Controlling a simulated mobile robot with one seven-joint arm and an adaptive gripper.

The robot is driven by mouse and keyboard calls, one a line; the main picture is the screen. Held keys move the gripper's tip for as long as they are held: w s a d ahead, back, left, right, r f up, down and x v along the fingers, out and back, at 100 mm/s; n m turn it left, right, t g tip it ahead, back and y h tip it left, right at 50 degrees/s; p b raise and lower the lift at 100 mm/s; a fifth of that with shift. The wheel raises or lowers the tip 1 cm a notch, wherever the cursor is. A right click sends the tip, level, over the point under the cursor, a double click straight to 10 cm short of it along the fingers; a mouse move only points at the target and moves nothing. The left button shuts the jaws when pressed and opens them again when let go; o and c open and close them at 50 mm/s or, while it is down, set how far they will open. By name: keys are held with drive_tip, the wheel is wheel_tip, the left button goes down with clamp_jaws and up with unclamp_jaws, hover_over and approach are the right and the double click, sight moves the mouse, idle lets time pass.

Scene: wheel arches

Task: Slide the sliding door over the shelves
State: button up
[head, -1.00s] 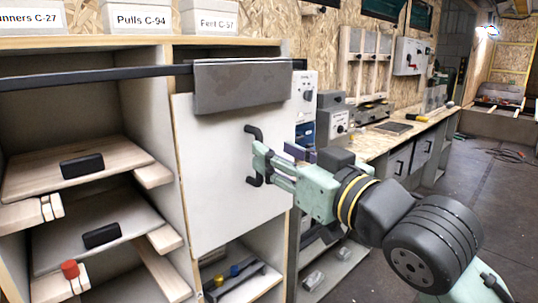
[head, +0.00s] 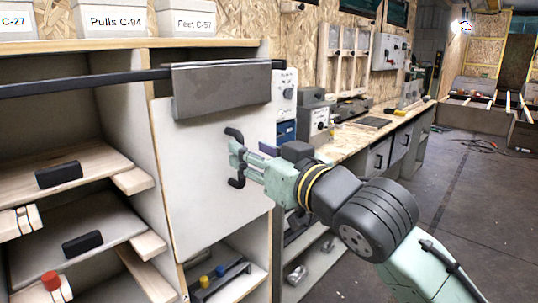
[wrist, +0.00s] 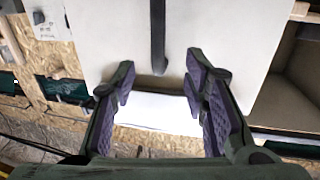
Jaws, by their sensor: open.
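The sliding door (head: 205,200) is a pale panel hung by a grey hanger block (head: 222,88) from a dark rail (head: 90,82). It covers the right bay of the cabinet; the left shelves (head: 80,165) stand uncovered. A dark C-shaped handle (head: 236,183) sits on its right part. My gripper (head: 236,153) is open at the handle, its fingers beside the handle's middle. In the wrist view my open gripper (wrist: 158,78) has the dark handle bar (wrist: 158,35) between and ahead of its purple-padded fingers. I cannot tell whether they touch it.
The left shelves hold boards with black pulls (head: 60,174) and a red knob (head: 50,281). Labelled bins (head: 110,18) stand on the cabinet top. A workbench (head: 365,130) with machines runs back on the right. The floor (head: 465,210) at right is mostly clear.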

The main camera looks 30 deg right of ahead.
drive_tip(key=shift+w+a+p, duration=0.2)
drive_tip(key=shift+w+p, duration=0.05)
drive_tip(key=shift+w, duration=1.15)
drive_tip(key=shift+w+a+p, duration=0.2)
drive_tip(key=shift+w, duration=1.15)
clamp_jaws()
